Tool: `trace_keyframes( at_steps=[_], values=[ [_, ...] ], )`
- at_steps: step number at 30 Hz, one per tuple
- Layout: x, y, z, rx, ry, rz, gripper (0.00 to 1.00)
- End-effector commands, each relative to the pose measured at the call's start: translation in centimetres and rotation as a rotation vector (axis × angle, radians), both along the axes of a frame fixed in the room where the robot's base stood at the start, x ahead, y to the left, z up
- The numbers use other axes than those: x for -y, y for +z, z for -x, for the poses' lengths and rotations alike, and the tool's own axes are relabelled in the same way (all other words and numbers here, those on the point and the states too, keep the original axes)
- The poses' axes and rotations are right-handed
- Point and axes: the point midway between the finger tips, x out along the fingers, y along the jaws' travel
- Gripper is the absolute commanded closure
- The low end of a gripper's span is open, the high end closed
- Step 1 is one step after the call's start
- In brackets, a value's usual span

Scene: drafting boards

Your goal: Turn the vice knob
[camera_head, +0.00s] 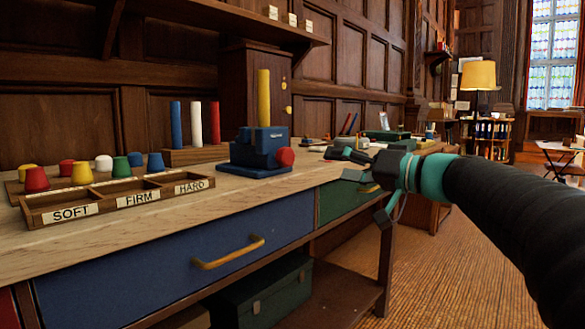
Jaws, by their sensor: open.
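The blue vice (256,150) stands on the wooden bench near its right part. A yellow upright rod (264,98) rises from behind or in the vice; I cannot tell which. The red round knob (286,157) is on the vice's right side. My gripper (345,165) is to the right of the knob, in front of the bench's right end. It is open and empty, with its fingers pointing left, and a gap shows between it and the knob.
A tray labelled SOFT, FIRM and HARD (116,213) sits at the bench's left, with several coloured pegs behind it. A wooden block (196,154) holds blue, white and red rods. The blue drawer (180,262) has a brass handle. Carpet (440,270) lies clear at right.

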Motion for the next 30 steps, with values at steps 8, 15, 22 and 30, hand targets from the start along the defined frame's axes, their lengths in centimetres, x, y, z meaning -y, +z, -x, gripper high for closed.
trace_keyframes(
  at_steps=[8,15,22,30],
  values=[
    [-2.8,0.2,-2.2,0.003,0.005,-0.003,0.27],
    [-6.4,0.1,-4.9,0.002,0.004,-0.002,0.27],
    [-9.3,0.2,-7.2,0.002,0.003,-0.003,0.27],
    [-10.7,0.2,-8.3,0.002,0.001,-0.003,0.27]
  ],
)
